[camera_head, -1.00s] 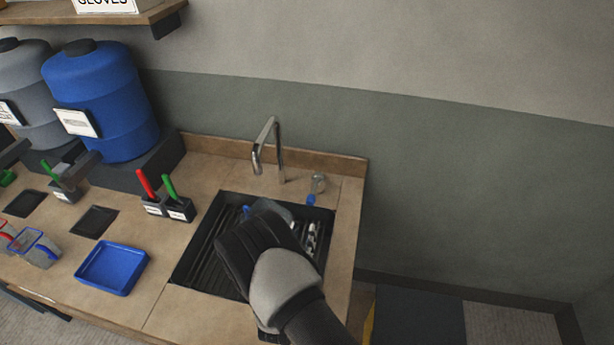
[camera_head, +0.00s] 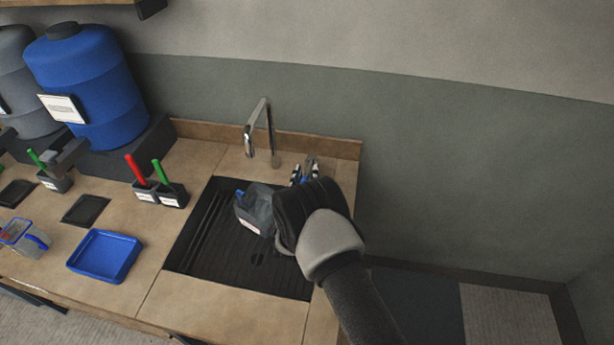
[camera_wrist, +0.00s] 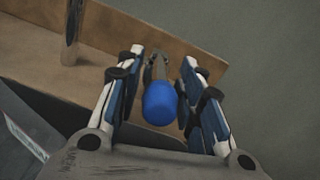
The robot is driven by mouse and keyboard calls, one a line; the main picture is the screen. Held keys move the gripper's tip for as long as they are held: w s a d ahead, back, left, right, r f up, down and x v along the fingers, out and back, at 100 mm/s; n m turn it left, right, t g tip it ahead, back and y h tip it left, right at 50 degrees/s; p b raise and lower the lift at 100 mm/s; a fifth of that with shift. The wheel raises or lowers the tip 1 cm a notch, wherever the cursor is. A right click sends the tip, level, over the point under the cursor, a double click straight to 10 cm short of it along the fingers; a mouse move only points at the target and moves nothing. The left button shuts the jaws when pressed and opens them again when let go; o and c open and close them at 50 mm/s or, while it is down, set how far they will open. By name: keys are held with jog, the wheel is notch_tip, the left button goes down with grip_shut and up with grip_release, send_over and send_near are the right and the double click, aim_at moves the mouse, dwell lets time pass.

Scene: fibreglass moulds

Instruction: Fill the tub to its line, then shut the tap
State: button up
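My gripper (camera_head: 304,168) is at the back right of the sink; its fingers point toward the wall. In the wrist view my gripper (camera_wrist: 163,75) is open, with a finger on either side of the tap's blue-ended lever (camera_wrist: 160,103) and visible gaps. The chrome tap (camera_head: 267,130) stands behind the sink, its spout over the basin; its post (camera_wrist: 73,30) also shows in the wrist view. I can make out no water stream. A grey tub (camera_head: 258,212) with a blue part and a label sits in the sink, partly hidden by my arm. Its line and water level cannot be seen.
The dark ribbed sink (camera_head: 205,255) is set in a wooden counter (camera_head: 170,300). Left of it are a blue tray (camera_head: 104,256), red- and green-handled tools in holders (camera_head: 158,192), a clear jug (camera_head: 22,238) and a blue drum (camera_head: 90,90). A wall rises close behind the tap.

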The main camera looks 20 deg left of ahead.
jog(key=shift+w, duration=0.4)
jog(key=shift+c, duration=0.2)
grip_shut()
dwell(0.3)
